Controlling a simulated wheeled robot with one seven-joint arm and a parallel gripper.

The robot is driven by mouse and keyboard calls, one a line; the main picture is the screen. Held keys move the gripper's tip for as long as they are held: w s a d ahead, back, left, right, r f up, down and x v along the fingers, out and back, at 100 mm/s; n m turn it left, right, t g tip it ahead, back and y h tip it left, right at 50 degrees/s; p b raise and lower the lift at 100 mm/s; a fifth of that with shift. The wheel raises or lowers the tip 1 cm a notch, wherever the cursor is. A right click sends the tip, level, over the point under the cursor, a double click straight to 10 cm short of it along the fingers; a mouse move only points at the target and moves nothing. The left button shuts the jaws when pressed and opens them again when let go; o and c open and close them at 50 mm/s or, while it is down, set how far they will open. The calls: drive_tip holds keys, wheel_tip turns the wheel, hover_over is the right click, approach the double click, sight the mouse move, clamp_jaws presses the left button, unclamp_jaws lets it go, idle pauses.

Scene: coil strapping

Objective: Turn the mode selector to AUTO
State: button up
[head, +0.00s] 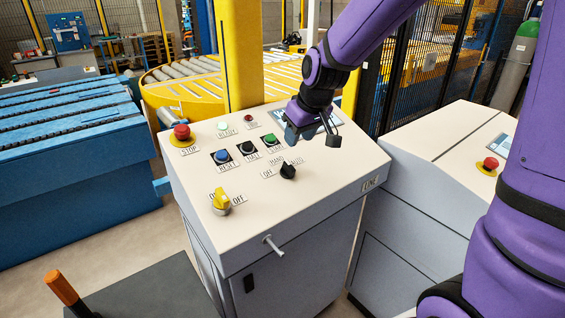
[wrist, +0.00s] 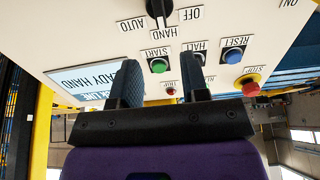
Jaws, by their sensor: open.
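The mode selector is a black knob (head: 288,171) on the sloping cream panel, with OFF, HAND and AUTO labels around it. In the wrist view the panel appears upside down, and the selector (wrist: 159,9) is cut by the top edge. Its pointer appears to be toward HAND, with AUTO on the picture's left and OFF on the right. My gripper (head: 312,134) is over the panel's back part, beyond the selector and apart from it. In the wrist view its two dark fingers (wrist: 161,82) stand apart with nothing between them.
A display (wrist: 95,82) reads READY HAND; my gripper partly covers it in the head view. Nearby are blue (head: 221,157), black (head: 247,148) and green (head: 270,140) buttons, a red stop button (head: 181,132) and a yellow switch (head: 221,201). The panel's right front is clear.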

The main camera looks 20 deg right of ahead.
sight(288, 162)
drive_tip(key=x, duration=1.1)
drive_tip(key=shift+a, duration=0.1)
clamp_jaws()
